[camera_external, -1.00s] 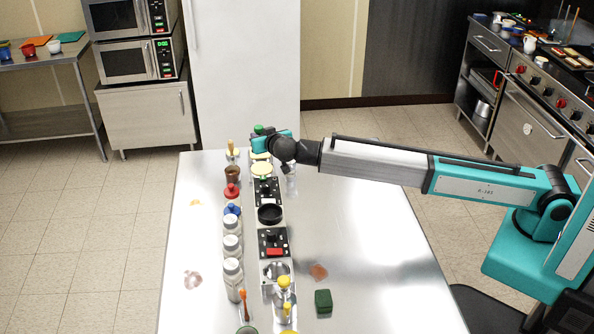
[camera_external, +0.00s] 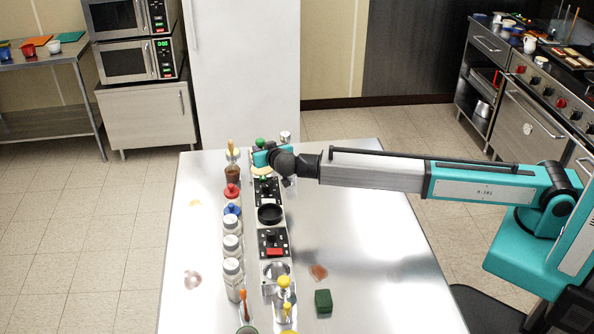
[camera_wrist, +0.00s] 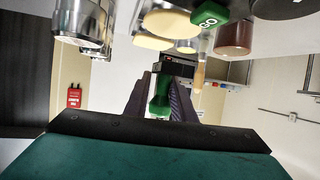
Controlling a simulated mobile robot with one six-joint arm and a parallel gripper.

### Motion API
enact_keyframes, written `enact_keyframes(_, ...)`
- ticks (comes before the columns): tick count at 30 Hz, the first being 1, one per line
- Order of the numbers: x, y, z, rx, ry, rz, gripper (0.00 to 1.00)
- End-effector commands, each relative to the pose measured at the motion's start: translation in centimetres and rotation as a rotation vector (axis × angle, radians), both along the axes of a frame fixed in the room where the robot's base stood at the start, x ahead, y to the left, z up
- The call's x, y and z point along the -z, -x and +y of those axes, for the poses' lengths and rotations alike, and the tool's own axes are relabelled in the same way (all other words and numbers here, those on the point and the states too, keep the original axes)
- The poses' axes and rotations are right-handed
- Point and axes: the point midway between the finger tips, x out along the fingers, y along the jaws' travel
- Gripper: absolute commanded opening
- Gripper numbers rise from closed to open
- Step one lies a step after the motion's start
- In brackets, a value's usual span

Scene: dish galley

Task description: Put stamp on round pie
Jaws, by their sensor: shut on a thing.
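My gripper (camera_external: 262,156) is at the far end of the row on the steel table, shut on a stamp with a green handle (camera_external: 260,142). The stamp's green body (camera_wrist: 160,92) also shows between the fingers in the wrist view. A pale yellow round top, apparently the round pie (camera_external: 261,171), lies just below and in front of my gripper, partly covered by it. I cannot tell which is the round pie. The stamp's lower face is hidden in the external view.
A brown cup (camera_external: 233,174) stands close on the left. A black dish (camera_external: 270,214) is nearer the camera. A metal canister (camera_external: 286,137) stands behind. The table's right side (camera_external: 370,230) is largely clear.

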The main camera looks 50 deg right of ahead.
Motion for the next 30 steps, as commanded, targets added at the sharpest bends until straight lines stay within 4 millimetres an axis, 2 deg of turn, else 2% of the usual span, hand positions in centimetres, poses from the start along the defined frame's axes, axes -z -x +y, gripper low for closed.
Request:
enact_keyframes(15, 0.9, 0.0, 0.0, 0.000, 0.000, 0.000, 0.01)
enact_keyframes(25, 3.7, 0.0, 0.0, 0.000, 0.002, 0.001, 0.01)
enact_keyframes(30, 4.4, 0.0, 0.0, 0.000, 0.000, -0.001, 0.01)
